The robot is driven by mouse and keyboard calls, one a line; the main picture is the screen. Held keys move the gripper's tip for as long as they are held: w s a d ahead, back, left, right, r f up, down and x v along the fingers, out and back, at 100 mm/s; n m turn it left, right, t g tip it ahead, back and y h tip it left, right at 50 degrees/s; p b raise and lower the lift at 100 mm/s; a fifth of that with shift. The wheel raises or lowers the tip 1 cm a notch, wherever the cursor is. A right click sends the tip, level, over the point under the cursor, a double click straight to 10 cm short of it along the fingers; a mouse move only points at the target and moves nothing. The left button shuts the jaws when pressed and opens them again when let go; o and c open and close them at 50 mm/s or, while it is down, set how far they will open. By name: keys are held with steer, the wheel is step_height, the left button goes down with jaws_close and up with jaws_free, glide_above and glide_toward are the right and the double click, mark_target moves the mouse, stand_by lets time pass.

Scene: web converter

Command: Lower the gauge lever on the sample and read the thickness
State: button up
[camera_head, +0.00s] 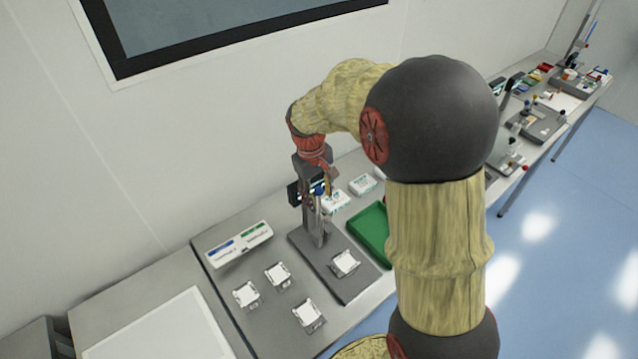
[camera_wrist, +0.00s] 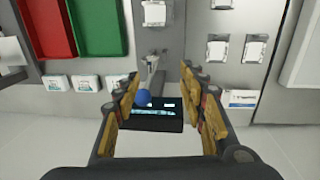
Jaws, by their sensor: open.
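The thickness gauge (camera_head: 315,222) is a grey stand on a dark base plate (camera_head: 323,272). A white sample (camera_head: 345,262) sits on the base plate in front of the column; it also shows at the top of the wrist view (camera_wrist: 154,13). The lever ends in a blue ball knob (camera_wrist: 144,97). My gripper (camera_wrist: 161,84) is open above the gauge, and the knob appears between the fingers, closer to the left one. Whether they touch cannot be told. The gauge's dark display (camera_wrist: 158,114) shows lit marks too small to read.
Several similar white pieces (camera_head: 277,274) lie on the grey panel at left, near a labelled box (camera_head: 238,243). A green tray (camera_head: 371,233) is right of the gauge, beside small white boxes (camera_head: 362,185). A red tray (camera_wrist: 46,25) shows in the wrist view. The wall stands behind.

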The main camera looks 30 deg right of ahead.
mark_target(318, 188)
steer(key=shift+n+t, duration=0.3)
steer(key=shift+n, duration=0.4)
steer(key=w, duration=0.1)
steer(key=w+d, duration=0.1)
steer(key=w, duration=0.1)
steer(key=w+r, duration=0.1)
steer(key=w, duration=0.1)
steer(key=shift+d, duration=0.25)
steer(key=shift+w+d+r+n, duration=0.1)
steer(key=shift+w+r+n, duration=0.05)
steer(key=shift+r+n, duration=0.15)
steer(key=shift+f, duration=0.35)
steer(key=f, duration=0.4)
steer(key=d+f, duration=0.1)
steer(key=f, duration=0.2)
steer(key=shift+w+d, duration=0.1)
steer(key=shift+w, duration=0.05)
steer(key=shift+c, duration=1)
jaws_close()
